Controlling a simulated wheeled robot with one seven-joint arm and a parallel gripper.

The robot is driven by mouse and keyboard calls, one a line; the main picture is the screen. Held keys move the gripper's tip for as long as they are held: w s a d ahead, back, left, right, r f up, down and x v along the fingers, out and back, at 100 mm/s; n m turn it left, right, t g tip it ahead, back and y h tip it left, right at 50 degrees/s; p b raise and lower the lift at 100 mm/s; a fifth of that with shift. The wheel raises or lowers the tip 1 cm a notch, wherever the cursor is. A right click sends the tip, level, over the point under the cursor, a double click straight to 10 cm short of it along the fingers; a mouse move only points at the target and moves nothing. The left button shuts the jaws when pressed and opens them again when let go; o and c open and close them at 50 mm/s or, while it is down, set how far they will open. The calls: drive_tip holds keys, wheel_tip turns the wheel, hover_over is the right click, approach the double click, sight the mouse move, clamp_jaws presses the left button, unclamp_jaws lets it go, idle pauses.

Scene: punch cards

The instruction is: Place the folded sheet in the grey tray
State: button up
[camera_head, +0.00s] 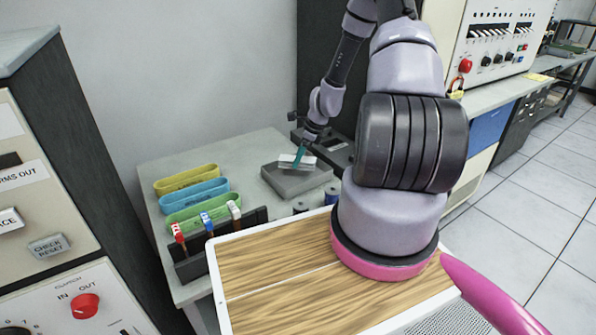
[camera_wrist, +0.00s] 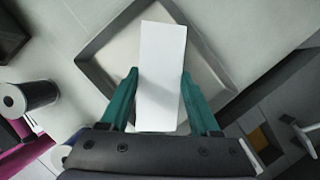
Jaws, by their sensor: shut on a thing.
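The folded sheet (camera_wrist: 162,65) is a white rectangle held between the green fingers of my gripper (camera_wrist: 159,85) in the wrist view. In the head view the sheet (camera_head: 290,160) shows as a small white piece at my gripper (camera_head: 299,156). The grey tray (camera_head: 291,184) stands on the grey table, and the sheet is over it. In the wrist view the tray's rim (camera_wrist: 97,75) surrounds the sheet from behind. I cannot tell whether the sheet touches the tray floor. My gripper is shut on the sheet.
Yellow (camera_head: 187,179), blue (camera_head: 194,194) and green (camera_head: 197,213) bands stand left of the tray. A dark rack (camera_head: 190,266) with colored-topped pieces is in front of them. Dark spools (camera_head: 300,205) stand near the tray's front. A dark device (camera_head: 334,150) lies behind it at right.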

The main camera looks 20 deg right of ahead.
sight(299, 177)
drive_tip(key=shift+f, duration=2.55)
drive_tip(key=o, duration=1.4)
drive_tip(key=shift+f, duration=0.1)
drive_tip(key=v, duration=1.2)
drive_tip(key=shift+r, duration=0.2)
